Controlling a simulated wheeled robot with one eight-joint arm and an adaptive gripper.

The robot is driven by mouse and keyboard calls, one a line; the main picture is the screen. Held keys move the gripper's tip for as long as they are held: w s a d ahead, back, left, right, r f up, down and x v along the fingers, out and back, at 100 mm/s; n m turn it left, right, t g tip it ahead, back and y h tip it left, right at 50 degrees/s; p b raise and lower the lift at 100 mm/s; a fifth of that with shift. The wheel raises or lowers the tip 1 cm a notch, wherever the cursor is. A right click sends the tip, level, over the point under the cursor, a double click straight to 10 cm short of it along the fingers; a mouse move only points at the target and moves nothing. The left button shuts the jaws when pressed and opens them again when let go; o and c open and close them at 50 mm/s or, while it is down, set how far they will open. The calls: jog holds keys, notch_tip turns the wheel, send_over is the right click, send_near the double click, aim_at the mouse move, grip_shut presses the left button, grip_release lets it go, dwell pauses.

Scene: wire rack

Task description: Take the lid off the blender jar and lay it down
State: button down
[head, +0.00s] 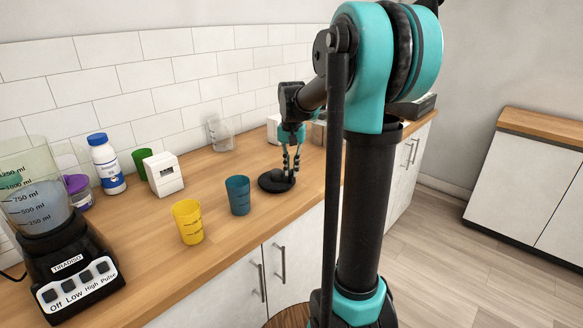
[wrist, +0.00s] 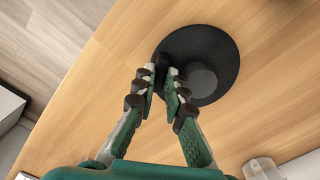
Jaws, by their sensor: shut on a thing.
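The lid (head: 272,186) is a round black disc with a raised knob. It is at the wooden counter's surface, well to the right of the blender; I cannot tell whether it rests fully on the wood. My gripper (head: 290,166) points down over it, shut on it. In the wrist view the fingers (wrist: 163,80) meet the lid (wrist: 215,45) near its raised middle part, and the exact contact is partly hidden. The clear blender jar (head: 42,208) stands on its black base at the far left, partly cut off by the frame, with no lid visible on it.
A teal cup (head: 238,196) and a yellow cup (head: 188,222) stand left of the lid. A white box (head: 164,174), a green cup (head: 139,162) and a white bottle (head: 107,166) with blue cap stand farther left. A clear container (head: 220,134) is by the wall.

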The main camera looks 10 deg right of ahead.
jog(key=c, duration=1.5)
grip_release()
